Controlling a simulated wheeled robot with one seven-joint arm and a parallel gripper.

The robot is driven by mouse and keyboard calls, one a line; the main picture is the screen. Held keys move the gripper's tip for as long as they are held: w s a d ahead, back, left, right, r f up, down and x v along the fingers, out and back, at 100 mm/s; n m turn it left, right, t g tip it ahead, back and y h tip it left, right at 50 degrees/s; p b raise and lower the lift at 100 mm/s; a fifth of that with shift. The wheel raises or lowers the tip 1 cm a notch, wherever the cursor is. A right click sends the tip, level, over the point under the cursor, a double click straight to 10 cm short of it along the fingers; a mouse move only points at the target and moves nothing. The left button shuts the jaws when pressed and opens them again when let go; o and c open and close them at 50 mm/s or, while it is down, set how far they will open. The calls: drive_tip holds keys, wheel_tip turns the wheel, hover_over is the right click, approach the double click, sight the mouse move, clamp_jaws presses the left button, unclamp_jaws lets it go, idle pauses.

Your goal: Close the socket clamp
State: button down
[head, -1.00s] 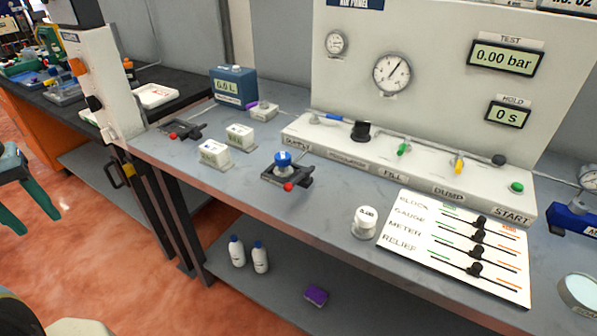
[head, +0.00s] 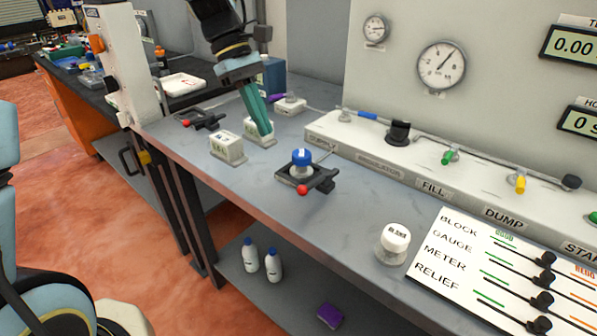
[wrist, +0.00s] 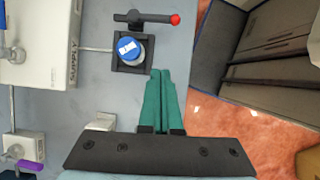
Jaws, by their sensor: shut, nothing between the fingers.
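The socket clamp (head: 322,185) is a black block with a lever ending in a red ball, on the grey bench in the head view. A blue-topped round part (head: 302,158) sits upright in its socket. In the wrist view the clamp (wrist: 119,65) lies just beyond my fingertips, its lever (wrist: 145,18) crossing behind the socket with the red ball to the right. My gripper (head: 267,132) has teal fingers, pressed together and empty. It hangs left of the clamp in the head view, apart from it. The wrist view shows it too (wrist: 161,72).
Two white labelled blocks (head: 227,147) stand left of the clamp, one partly behind my fingers. A second red-ball clamp (head: 203,121) lies further left. The white panel base (head: 370,160) runs behind. A white-capped jar (head: 394,243) stands to the right. Bench between jar and clamp is clear.

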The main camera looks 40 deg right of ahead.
sight(320, 180)
drive_tip(key=shift+f, duration=0.1)
drive_tip(key=p+x, duration=0.2)
drive_tip(key=x, duration=0.8)
drive_tip(key=shift+s, duration=0.1)
drive_tip(key=shift+s+d+r+p, duration=0.15)
drive_tip(key=shift+s+r+p, duration=0.15)
drive_tip(key=shift+s, duration=0.3)
drive_tip(key=shift+s+d+r+p, duration=0.15)
drive_tip(key=shift+s+r+p, duration=0.1)
drive_tip(key=shift+s+p, duration=0.25)
drive_tip(key=shift+s+d, duration=0.2)
drive_tip(key=shift+s, duration=0.5)
